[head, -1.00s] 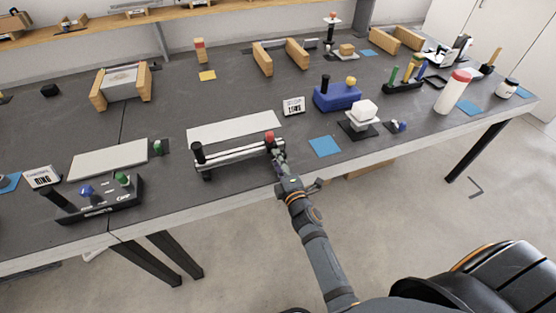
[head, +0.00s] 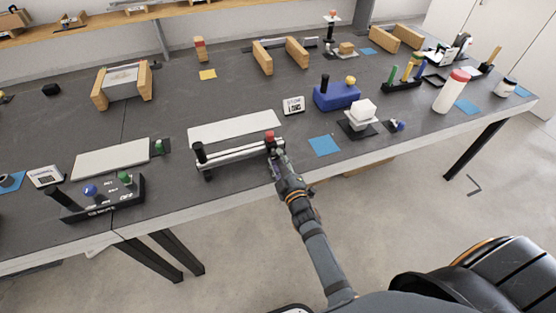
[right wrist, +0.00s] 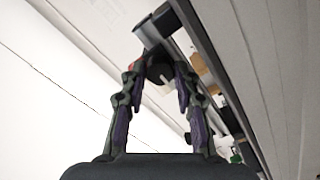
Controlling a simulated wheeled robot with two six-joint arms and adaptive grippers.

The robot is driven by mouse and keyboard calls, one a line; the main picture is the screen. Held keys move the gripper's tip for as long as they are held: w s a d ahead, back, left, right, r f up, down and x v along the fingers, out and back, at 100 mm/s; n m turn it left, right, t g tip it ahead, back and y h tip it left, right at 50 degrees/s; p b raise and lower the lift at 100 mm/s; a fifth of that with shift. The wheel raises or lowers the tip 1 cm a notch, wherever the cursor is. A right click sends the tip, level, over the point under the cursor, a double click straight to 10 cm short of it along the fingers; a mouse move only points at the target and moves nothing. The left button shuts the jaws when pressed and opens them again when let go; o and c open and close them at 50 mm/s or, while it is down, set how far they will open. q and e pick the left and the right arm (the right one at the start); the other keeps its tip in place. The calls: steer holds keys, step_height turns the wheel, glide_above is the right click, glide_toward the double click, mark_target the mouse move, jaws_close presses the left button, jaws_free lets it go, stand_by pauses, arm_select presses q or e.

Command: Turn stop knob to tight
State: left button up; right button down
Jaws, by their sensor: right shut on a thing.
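A rail fixture with pale bars (head: 238,155) stands near the front edge of the table in the head view. It has a black post at its left end and a red top (head: 269,135) on its right end. My right gripper (head: 275,155) is at that right end, reaching in from the front. In the right wrist view its fingers (right wrist: 158,85) are closed around a dark round knob (right wrist: 158,69) with a white mark. In the head view the gripper hides this knob. My left gripper is not in view.
A white panel (head: 234,127) lies behind the fixture and a blue square (head: 324,146) lies to its right. A black box with coloured knobs (head: 104,201) stands to the left. A blue block (head: 336,95) and a white stacked piece (head: 362,113) stand further right.

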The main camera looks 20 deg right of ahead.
stand_by(0.4)
steer(key=c, duration=1)
jaws_free()
steer(key=shift+s, duration=0.1)
steer(key=s, duration=1.1)
steer(key=shift+s+d, duration=0.2)
steer(key=shift+s, duration=0.2)
steer(key=s+d+f+m+g+p, duration=0.1)
steer(key=s+f+m+g, duration=0.3)
steer(key=f, duration=1)
steer(key=s+d+f+m+g+p, duration=0.1)
steer(key=s+f+g, duration=0.4)
steer(key=f, duration=0.9)
steer(key=s+d+f+m+g, duration=0.2)
steer(key=s+f, duration=0.3)
steer(key=s, duration=0.3)
steer(key=s+d+f+m+g+h, duration=0.1)
steer(key=s+d+f+g, duration=0.2)
steer(key=s+f, duration=0.2)
steer(key=s+d+f+m+g, duration=0.2)
steer(key=s+f, duration=0.3)
steer(key=s, duration=0.7)
steer(key=shift+d+f+m+g+p, duration=0.15)
steer(key=shift+d+m+g+p, duration=0.2)
steer(key=shift+d, duration=0.45)
